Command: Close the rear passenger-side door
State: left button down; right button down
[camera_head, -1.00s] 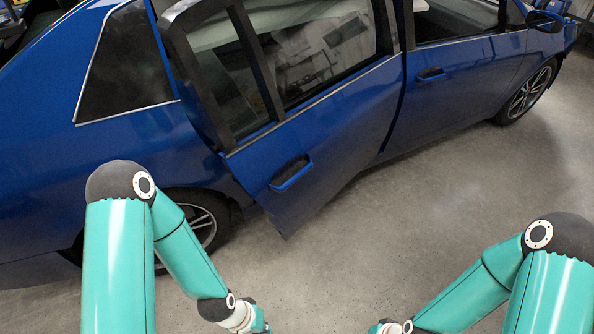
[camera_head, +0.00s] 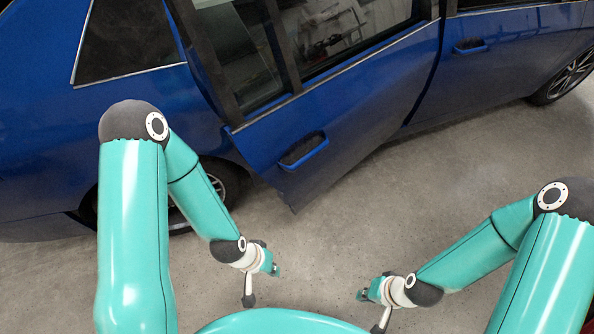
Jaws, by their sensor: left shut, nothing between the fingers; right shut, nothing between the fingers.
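The rear passenger-side door (camera_head: 345,125) of the blue car stands ajar. Its rear edge swings out from the body toward me, and its lower rear corner hangs over the floor. The door handle (camera_head: 303,150) faces me. My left gripper (camera_head: 248,299) is shut and empty, low in front of the door's rear corner and apart from it. My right gripper (camera_head: 377,329) is shut and empty near the bottom edge of the view, further from the door. Both grippers look small, and their fingers are hard to make out.
The front door (camera_head: 510,60) looks shut. The rear wheel (camera_head: 205,195) is partly hidden behind my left arm, and the front wheel (camera_head: 570,80) shows at the right. Bare concrete floor (camera_head: 420,190) lies between the car and my arms.

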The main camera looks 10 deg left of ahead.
pick_arm(q)
jog(key=w+d+f+m+t+y+b, duration=0.25)
jog(key=w+m+t+b, duration=0.5)
jog(key=w+b, duration=0.75)
notch_tip(320, 180, up, 8)
jog(key=w+d+m+t+y+b, duration=0.2)
jog(key=w+m+t+y+b, duration=0.15)
jog(key=m+t+b, duration=0.8)
jog(key=w+a+n+g+b, duration=0.1)
jog(key=w, duration=0.2)
jog(key=w+a+f+n+g+b, duration=0.1)
jog(key=w+a+b, duration=0.1)
jog(key=w, duration=0.2)
jog(key=w+a+g+b, duration=0.1)
jog(key=w+g, duration=0.1)
jog(key=w, duration=0.2)
jog(key=shift+w+a+f+n, duration=0.2)
jog(key=shift+a+n, duration=0.1)
jog(key=shift+n, duration=0.1)
